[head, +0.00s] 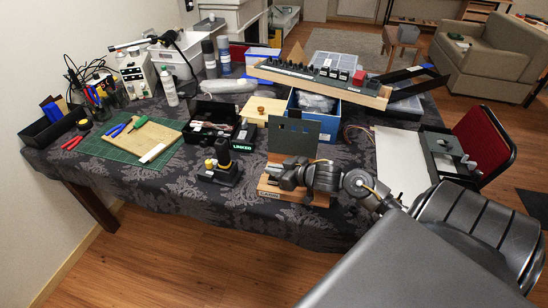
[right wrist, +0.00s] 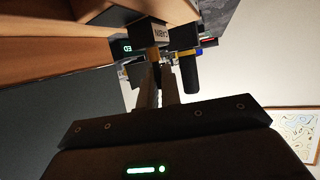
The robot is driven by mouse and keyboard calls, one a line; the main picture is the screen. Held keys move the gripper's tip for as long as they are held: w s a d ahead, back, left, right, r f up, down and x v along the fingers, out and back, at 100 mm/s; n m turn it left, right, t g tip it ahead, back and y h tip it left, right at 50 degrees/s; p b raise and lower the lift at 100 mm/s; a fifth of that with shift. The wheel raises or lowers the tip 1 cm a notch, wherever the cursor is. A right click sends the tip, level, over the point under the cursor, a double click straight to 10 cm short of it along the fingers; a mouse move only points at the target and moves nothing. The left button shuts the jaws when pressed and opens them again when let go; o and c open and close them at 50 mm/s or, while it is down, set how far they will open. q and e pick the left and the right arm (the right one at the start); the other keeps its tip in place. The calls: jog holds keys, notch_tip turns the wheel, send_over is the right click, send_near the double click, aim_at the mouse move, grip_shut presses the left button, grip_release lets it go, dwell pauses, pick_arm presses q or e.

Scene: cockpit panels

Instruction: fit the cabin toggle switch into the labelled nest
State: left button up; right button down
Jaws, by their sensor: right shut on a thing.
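My right gripper (head: 284,178) is at the front of the wooden stand, below the upright dark panel; it also shows in the right wrist view (right wrist: 158,78). Its fingers are shut on a narrow tan stem. In the head view the switch is too small to tell from the gripper. I cannot tell which nest carries the matching label. My left gripper is not in view.
The wooden stand (head: 298,197) sits at the table's front edge. A black fixture with a yellow knob (head: 220,170) stands just left of it. Behind are an open black case (head: 203,112) and a long switch panel (head: 325,80). A green mat (head: 112,150) lies left.

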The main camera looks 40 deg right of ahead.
jog(key=c, duration=1.5)
grip_release()
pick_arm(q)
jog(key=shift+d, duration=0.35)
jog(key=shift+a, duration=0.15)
pick_arm(e)
jog(key=v, duration=0.9)
jog(key=shift+s, duration=0.25)
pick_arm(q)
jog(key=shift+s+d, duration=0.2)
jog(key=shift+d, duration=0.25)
pick_arm(e)
jog(key=shift+s+d+r, duration=0.2)
jog(key=shift+s+r, duration=0.1)
jog(key=shift+s, duration=0.3)
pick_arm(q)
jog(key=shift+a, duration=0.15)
